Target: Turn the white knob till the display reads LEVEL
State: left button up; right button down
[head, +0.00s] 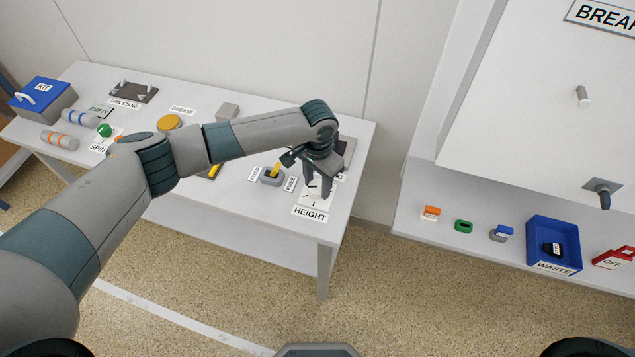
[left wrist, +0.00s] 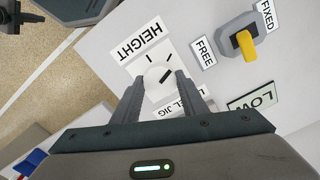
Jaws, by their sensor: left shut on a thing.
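The white knob (left wrist: 157,75), with a black pointer line, sits on a white plate beside the HEIGHT label (left wrist: 140,38) in the left wrist view. My left gripper (head: 318,190) reaches down over the table's right end, with its fingers on either side of the knob, shut on it. It also shows in the left wrist view (left wrist: 156,92). The display (left wrist: 252,102) reads LOW. In the head view the gripper hides most of the knob, and the HEIGHT label (head: 310,214) shows in front of it.
A yellow lever (head: 275,170) stands between FIXED and FREE labels, just left of the gripper. Spin stand, grease and a blue kit box (head: 42,98) are farther left on the table (head: 240,215). A shelf with a blue waste bin (head: 553,243) is at right.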

aim_at(318, 187)
pick_arm(q)
jog(key=shift+m, duration=1.2)
jog(key=shift+m+p, duration=0.3)
jog(key=shift+m, duration=0.2)
jog(key=shift+r, duration=0.1)
jog(key=o, duration=1)
jog(key=shift+o, duration=0.2)
notch_tip(318, 187, up, 17)
jog(key=b, duration=0.4)
jog(key=shift+r+b, duration=0.2)
jog(key=shift+b, duration=0.15)
jog(key=shift+f, duration=0.1)
